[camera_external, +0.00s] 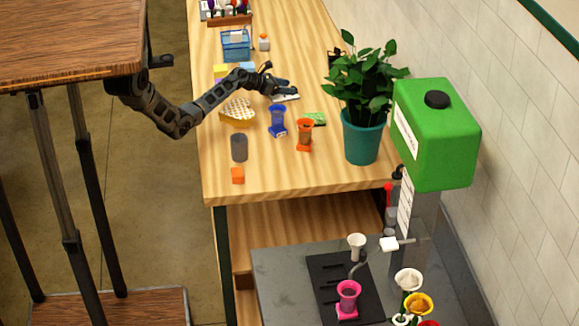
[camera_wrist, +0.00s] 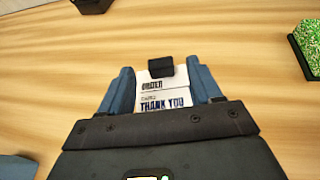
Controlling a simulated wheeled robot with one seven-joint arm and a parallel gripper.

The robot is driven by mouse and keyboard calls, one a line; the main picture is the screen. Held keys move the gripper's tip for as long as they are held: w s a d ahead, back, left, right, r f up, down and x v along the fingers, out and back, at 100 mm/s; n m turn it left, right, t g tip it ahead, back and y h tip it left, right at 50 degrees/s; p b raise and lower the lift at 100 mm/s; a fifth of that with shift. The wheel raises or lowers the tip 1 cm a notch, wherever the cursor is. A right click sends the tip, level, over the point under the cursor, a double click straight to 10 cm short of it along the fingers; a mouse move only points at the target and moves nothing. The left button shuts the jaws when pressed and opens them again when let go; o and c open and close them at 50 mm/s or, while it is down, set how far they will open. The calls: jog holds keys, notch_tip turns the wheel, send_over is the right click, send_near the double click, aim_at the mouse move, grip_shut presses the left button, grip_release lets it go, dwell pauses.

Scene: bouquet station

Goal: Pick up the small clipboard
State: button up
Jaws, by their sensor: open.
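The small clipboard (camera_wrist: 164,97) shows in the wrist view as a white sheet reading "ORDER" and "THANK YOU" with a black clip (camera_wrist: 160,67) at its far end. It lies on the wooden table. My gripper (camera_wrist: 160,80) is open, with its blue fingers on the left and right sides of the clipboard. I cannot tell whether the fingers touch it. The clipboard's near part is hidden behind my gripper body. In the external view my gripper (camera_external: 285,86) is low over the table, and a white edge of the clipboard (camera_external: 286,98) shows beside it.
A blue vase (camera_external: 277,122), an orange vase (camera_external: 304,135) and a green block (camera_external: 316,118) stand near. A potted plant (camera_external: 362,136) stands to the right. A patterned yellow item (camera_external: 237,112), a grey cup (camera_external: 239,147) and colored boxes (camera_external: 221,72) are left. The table's front is mostly clear.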

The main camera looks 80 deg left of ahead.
jog(key=shift+x, duration=1.05)
jog(key=shift+c, duration=0.3)
jog(key=c, duration=1)
jog(key=shift+c, duration=0.4)
jog(key=shift+r, duration=0.1)
